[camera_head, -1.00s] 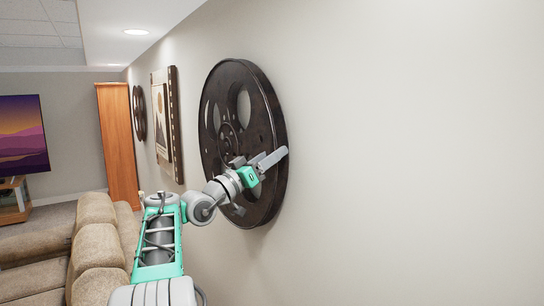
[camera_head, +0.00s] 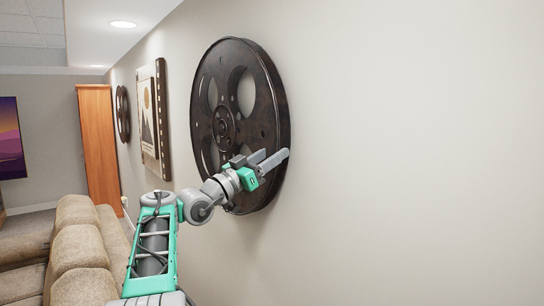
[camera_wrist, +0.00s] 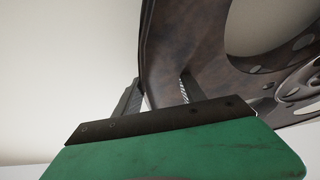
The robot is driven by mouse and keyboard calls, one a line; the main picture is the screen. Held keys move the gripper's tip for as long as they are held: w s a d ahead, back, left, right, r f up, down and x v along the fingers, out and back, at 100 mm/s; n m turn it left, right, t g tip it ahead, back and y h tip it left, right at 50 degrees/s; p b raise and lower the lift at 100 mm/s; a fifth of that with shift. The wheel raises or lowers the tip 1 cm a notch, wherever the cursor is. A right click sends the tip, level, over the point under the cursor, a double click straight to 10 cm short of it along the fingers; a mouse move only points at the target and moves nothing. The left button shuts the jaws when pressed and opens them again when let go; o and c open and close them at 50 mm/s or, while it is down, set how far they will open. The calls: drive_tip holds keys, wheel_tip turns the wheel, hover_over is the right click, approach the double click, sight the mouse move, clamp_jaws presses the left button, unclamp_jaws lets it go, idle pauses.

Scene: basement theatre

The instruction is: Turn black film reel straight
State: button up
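The large black film reel (camera_head: 266,118) hangs on the beige wall, with round cutouts around its hub, and it also shows in the wrist view (camera_wrist: 205,62). My gripper (camera_head: 275,158) is at the lower right part of its rim. In the wrist view my gripper's (camera_wrist: 158,95) two fingers stand apart, with a stretch of the rim between them. A light gap shows beside the left finger, so I see no firm clamp. The lower right part of the reel is partly hidden behind my gripper in the head view.
Framed art (camera_head: 151,120) and a smaller reel (camera_head: 122,113) hang farther along the wall. A beige sofa (camera_head: 80,245) stands at lower left, with a wooden cabinet (camera_head: 98,140) behind it. The wall on the right is bare.

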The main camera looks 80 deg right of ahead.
drive_tip(key=o, duration=0.4)
drive_tip(key=b+v, duration=0.2)
drive_tip(key=v, duration=0.6)
drive_tip(key=shift+b, duration=0.4)
